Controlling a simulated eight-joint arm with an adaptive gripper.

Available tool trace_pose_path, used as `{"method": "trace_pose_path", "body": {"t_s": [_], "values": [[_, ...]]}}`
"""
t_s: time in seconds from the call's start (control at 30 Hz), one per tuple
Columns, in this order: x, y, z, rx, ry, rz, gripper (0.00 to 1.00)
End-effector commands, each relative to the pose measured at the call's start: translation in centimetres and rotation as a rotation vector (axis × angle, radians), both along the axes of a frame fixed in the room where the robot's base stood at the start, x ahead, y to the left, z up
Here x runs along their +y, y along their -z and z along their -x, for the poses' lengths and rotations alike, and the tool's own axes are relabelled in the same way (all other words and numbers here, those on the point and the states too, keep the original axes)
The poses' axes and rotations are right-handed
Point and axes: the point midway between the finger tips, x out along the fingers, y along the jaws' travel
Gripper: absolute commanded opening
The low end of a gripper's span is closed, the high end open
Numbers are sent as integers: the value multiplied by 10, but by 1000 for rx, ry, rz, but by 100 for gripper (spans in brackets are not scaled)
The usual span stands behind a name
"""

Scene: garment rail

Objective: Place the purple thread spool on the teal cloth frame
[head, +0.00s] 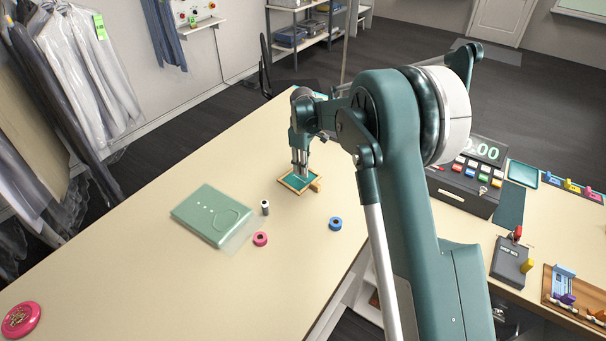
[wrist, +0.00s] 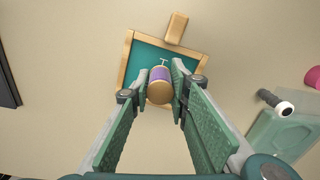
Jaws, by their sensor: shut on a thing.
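In the wrist view the purple thread spool (wrist: 159,75) is between the fingertips of my gripper (wrist: 160,88), which is shut on it. The spool's round tan end faces the camera. Behind it is the teal cloth frame (wrist: 146,55), a teal panel with a wooden border and a wooden block on one side. In the head view the cloth frame (head: 287,187) lies on the table, with my gripper (head: 300,172) pointing down over it. The spool cannot be made out there. I cannot tell whether the spool touches the cloth.
On the table (head: 180,270) are a white spool with dark ends (head: 265,208), a pink ring (head: 260,239), a blue ring (head: 336,223), a green folded packet (head: 212,214) and a pink pincushion (head: 21,319). A cash register (head: 466,180) stands right. The table's left front is mostly clear.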

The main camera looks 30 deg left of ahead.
Motion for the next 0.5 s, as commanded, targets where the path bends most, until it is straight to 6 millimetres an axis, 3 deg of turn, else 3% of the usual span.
{"method": "trace_pose_path", "body": {"t_s": [0.5], "values": [[0,37,0,0,0,0,11]]}}
